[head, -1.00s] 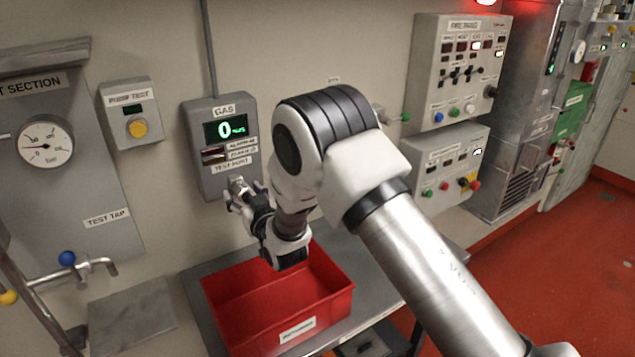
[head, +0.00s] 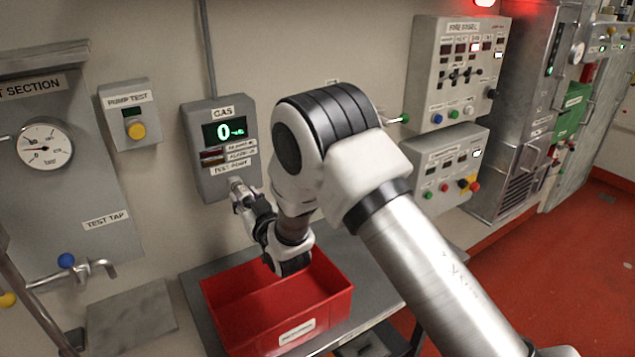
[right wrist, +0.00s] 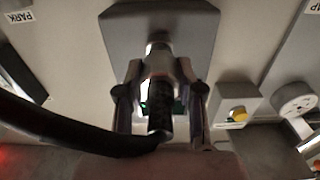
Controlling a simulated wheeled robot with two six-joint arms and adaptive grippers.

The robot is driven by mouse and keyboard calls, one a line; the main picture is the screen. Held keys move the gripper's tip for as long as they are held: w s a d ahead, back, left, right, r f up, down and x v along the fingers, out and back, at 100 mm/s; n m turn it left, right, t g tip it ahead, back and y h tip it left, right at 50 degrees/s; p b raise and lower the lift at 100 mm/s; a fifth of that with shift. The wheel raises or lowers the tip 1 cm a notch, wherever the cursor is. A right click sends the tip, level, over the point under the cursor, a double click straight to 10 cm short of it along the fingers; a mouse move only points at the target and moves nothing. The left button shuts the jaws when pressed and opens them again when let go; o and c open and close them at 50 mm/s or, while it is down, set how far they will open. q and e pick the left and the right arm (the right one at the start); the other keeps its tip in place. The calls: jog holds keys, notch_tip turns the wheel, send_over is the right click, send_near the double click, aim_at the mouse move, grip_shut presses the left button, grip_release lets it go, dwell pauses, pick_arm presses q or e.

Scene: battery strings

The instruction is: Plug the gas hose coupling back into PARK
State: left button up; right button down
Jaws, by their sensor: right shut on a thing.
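The gas hose coupling (right wrist: 159,112) is a dark cylinder with a silver end, seen in the right wrist view. My right gripper (right wrist: 160,78) is shut on it, one finger on each side. Its silver end meets the grey GAS box (head: 221,130) at the TEST PORT; whether it is fully seated I cannot tell. A black hose (right wrist: 50,128) curves from the coupling to the left. In the head view my right gripper (head: 240,191) is just below the TEST PORT label. The PARK label (right wrist: 22,16) shows at the upper left of the right wrist view; its socket is not visible.
A red bin (head: 322,323) stands on a grey bench below my right gripper. The pump test box (head: 131,115) and a tap with a blue knob (head: 66,261) are on the left. Fire panels (head: 459,70) are on the wall to the right.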

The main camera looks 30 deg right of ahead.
jog(key=shift+s, duration=0.4)
jog(key=shift+s, duration=0.2)
jog(key=shift+s, duration=0.6)
jog(key=shift+s, duration=0.1)
jog(key=s+b, duration=0.1)
jog(key=s, duration=0.3)
jog(key=shift+s+d, duration=0.15)
jog(key=shift+s, duration=0.25)
jog(key=shift+r, duration=0.1)
